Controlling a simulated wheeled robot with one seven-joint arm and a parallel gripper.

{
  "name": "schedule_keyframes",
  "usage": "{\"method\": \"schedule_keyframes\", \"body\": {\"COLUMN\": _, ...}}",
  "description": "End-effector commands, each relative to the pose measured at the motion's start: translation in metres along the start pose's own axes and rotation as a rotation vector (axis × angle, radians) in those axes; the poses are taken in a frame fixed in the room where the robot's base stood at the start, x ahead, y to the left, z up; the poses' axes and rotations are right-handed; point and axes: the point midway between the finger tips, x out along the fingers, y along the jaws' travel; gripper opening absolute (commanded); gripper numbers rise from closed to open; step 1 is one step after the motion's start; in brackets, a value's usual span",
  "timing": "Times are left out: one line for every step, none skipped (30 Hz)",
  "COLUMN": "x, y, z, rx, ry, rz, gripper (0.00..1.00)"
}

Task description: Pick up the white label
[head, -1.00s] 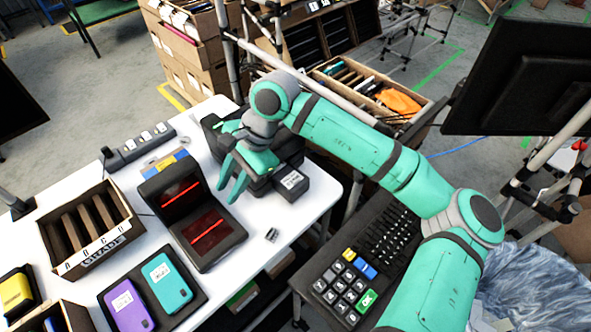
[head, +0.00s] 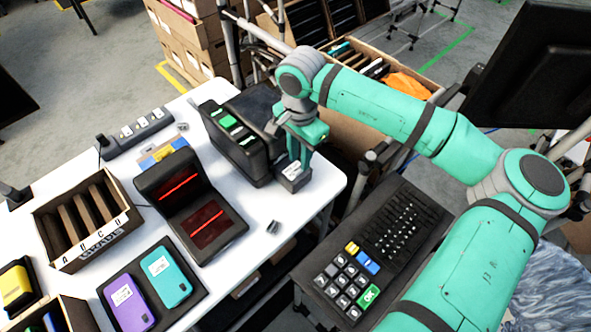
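The white label (head: 292,170) shows on the small dark front ledge of the black label printer (head: 236,148), at the right end of the white table. My gripper (head: 298,163) points down right over that ledge, with its teal fingertips at the label. The fingers are seen nearly edge-on and overlap, so I cannot tell whether they are open or shut, or whether they touch the label. Part of the label is hidden behind the fingers.
A black scanner with red lines (head: 192,205) stands left of the printer. A purple phone (head: 130,303) and a teal phone (head: 167,279) lie on a dark tray (head: 195,288). A slotted carton (head: 66,262) is at left. A keypad (head: 350,280) is at front right.

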Motion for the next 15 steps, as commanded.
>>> {"method": "schedule_keyframes", "body": {"x": 0.004, "y": -0.001, "z": 0.001, "rx": -0.003, "ry": -0.001, "rz": 0.000, "gripper": 0.25}}
{"method": "schedule_keyframes", "body": {"x": 0.006, "y": -0.001, "z": 0.002, "rx": -0.004, "ry": -0.002, "rz": 0.000, "gripper": 0.25}}
{"method": "schedule_keyframes", "body": {"x": 0.011, "y": -0.002, "z": 0.002, "rx": -0.005, "ry": -0.004, "rz": 0.001, "gripper": 0.25}}
{"method": "schedule_keyframes", "body": {"x": 0.015, "y": -0.002, "z": 0.002, "rx": -0.006, "ry": -0.005, "rz": 0.001, "gripper": 0.25}}
{"method": "schedule_keyframes", "body": {"x": 0.020, "y": -0.002, "z": 0.002, "rx": -0.006, "ry": -0.004, "rz": 0.001, "gripper": 0.25}}
{"method": "schedule_keyframes", "body": {"x": 0.026, "y": -0.002, "z": 0.002, "rx": -0.007, "ry": -0.005, "rz": 0.001, "gripper": 0.25}}
{"method": "schedule_keyframes", "body": {"x": 0.030, "y": -0.002, "z": 0.002, "rx": -0.008, "ry": -0.005, "rz": 0.001, "gripper": 0.25}}
{"method": "schedule_keyframes", "body": {"x": 0.034, "y": -0.002, "z": 0.001, "rx": -0.008, "ry": -0.004, "rz": 0.000, "gripper": 0.25}}
{"method": "schedule_keyframes", "body": {"x": 0.039, "y": -0.002, "z": 0.001, "rx": -0.008, "ry": -0.004, "rz": 0.000, "gripper": 0.25}}
{"method": "schedule_keyframes", "body": {"x": 0.042, "y": -0.002, "z": 0.001, "rx": -0.008, "ry": -0.004, "rz": 0.000, "gripper": 0.25}}
{"method": "schedule_keyframes", "body": {"x": 0.045, "y": -0.002, "z": 0.001, "rx": -0.008, "ry": -0.003, "rz": 0.000, "gripper": 0.25}}
{"method": "schedule_keyframes", "body": {"x": 0.048, "y": -0.002, "z": 0.001, "rx": -0.008, "ry": -0.003, "rz": 0.000, "gripper": 0.25}}
{"method": "schedule_keyframes", "body": {"x": 0.050, "y": -0.002, "z": 0.001, "rx": -0.008, "ry": -0.002, "rz": 0.000, "gripper": 0.25}}
{"method": "schedule_keyframes", "body": {"x": 0.051, "y": -0.002, "z": 0.001, "rx": -0.007, "ry": -0.002, "rz": 0.000, "gripper": 0.25}}
{"method": "schedule_keyframes", "body": {"x": 0.052, "y": -0.002, "z": 0.000, "rx": -0.007, "ry": -0.002, "rz": 0.000, "gripper": 0.25}}
